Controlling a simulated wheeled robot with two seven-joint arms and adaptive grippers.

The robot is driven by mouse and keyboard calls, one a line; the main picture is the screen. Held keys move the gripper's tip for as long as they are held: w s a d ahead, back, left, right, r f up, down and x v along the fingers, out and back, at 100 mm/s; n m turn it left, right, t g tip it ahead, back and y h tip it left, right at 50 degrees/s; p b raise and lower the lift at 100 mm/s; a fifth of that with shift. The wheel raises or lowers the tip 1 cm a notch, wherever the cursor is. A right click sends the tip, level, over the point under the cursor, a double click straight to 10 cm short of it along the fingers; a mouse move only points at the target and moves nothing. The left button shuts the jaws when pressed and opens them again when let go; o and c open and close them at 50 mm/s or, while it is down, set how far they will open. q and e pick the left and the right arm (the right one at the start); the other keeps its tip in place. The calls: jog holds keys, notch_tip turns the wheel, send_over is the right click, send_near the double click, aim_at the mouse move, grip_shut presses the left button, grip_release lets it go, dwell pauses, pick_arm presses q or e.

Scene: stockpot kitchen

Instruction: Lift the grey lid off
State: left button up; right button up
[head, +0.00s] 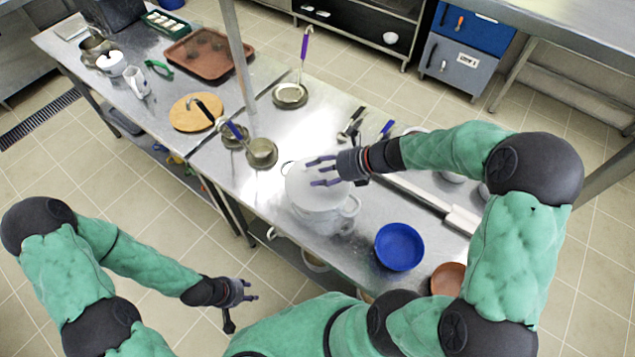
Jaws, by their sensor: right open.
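A large light-grey pot (322,212) with loop handles stands on the steel table near the middle of the head view. Its grey lid (300,186) covers the top; the lid's middle is partly hidden by my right gripper. My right gripper (314,172) is open, its purple-grey fingers spread over the lid and pointing left. I cannot tell whether the fingers touch the lid or a knob. My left gripper (254,291) is low, in front of the table and away from the pot. Its fingers look apart and empty.
A blue bowl (399,247) stands right of the pot and an orange-brown bowl (448,279) beyond it. Small pans (262,153) with ladles stand behind left, near a vertical post (240,70). A long-handled white tool (462,219) lies to the right.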

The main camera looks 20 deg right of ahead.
jog(key=shift+w+a+f, duration=0.35)
jog(key=shift+a+f, duration=0.05)
jog(key=shift+a, duration=0.1)
grip_shut()
jog(key=shift+r, duration=0.15)
